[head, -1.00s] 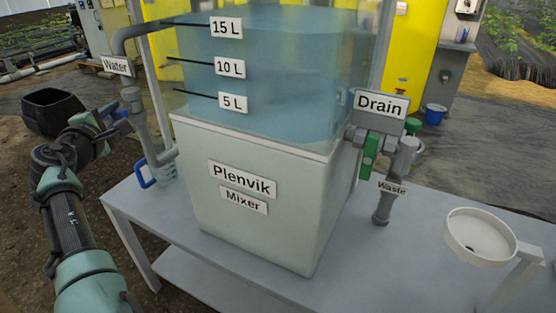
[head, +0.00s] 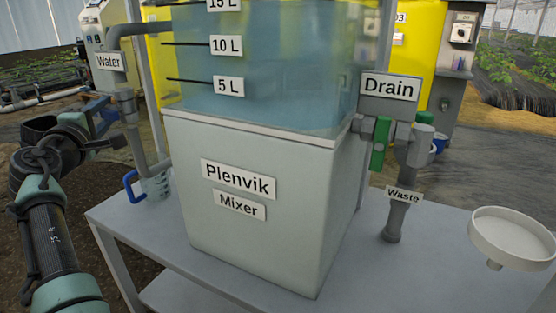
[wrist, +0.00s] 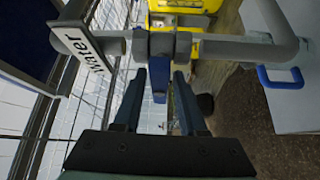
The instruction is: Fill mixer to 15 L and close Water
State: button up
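The Plenvik mixer tank (head: 265,85) is clear on top and holds blue water. The water stands above the 10 L mark (head: 227,45); the 15 L label (head: 224,4) is cut by the top edge, and the water's surface is out of view. The Water valve's blue handle (wrist: 159,80) hangs from the grey pipe (wrist: 225,48) beside the Water label (wrist: 80,48). My gripper (wrist: 161,78) is open, with one finger on each side of the handle and visible gaps. The head view shows my gripper (head: 108,122) at the valve, left of the tank.
The Drain valve has a green handle (head: 380,143) at the tank's right, above the Waste pipe (head: 395,215). A white round dish (head: 513,238) stands at the table's right. The grey table (head: 440,265) is clear in front.

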jog(key=shift+o, duration=1.1)
jog(key=s+a+p, duration=0.3)
jog(key=s, duration=0.3)
jog(key=shift+a, duration=0.25)
